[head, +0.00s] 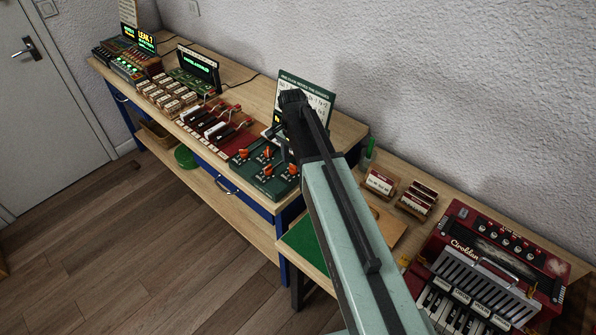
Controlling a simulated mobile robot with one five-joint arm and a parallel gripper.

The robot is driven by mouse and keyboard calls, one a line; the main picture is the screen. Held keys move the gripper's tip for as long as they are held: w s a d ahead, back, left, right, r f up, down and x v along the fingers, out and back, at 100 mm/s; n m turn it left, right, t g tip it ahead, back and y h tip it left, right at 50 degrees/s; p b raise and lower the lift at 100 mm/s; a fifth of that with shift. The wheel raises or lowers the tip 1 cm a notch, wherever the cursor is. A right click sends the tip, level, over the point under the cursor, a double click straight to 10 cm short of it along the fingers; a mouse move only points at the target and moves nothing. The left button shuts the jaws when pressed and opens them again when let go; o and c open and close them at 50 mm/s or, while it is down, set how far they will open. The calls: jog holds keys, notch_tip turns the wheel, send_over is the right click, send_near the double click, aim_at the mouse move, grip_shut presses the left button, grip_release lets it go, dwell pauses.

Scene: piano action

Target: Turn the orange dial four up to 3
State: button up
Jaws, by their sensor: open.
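A dark green panel (259,181) stands at the right end of the long bench and carries several orange dials, among them a back-left one (243,153), a back-middle one (267,153), a front one (267,170) and a right one (292,169). Their numbers and scale marks are too small to read, so I cannot tell which is dial four or its setting. My gripper (281,150) hangs from the dark wrist just above the panel's back right part. It looks empty and is partly lost against the dark panel; I cannot tell whether it touches a dial.
A sign board (318,100) stands close behind my wrist. Red-and-white switch blocks (213,125) and small lit screens (199,65) fill the bench to the left. A red accordion (497,262) and card holders (380,182) are on the right table. The floor (130,250) in front is clear.

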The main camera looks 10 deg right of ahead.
notch_tip(320, 180, down, 2)
jog(key=shift+b, duration=0.35)
jog(key=shift+r, duration=0.1)
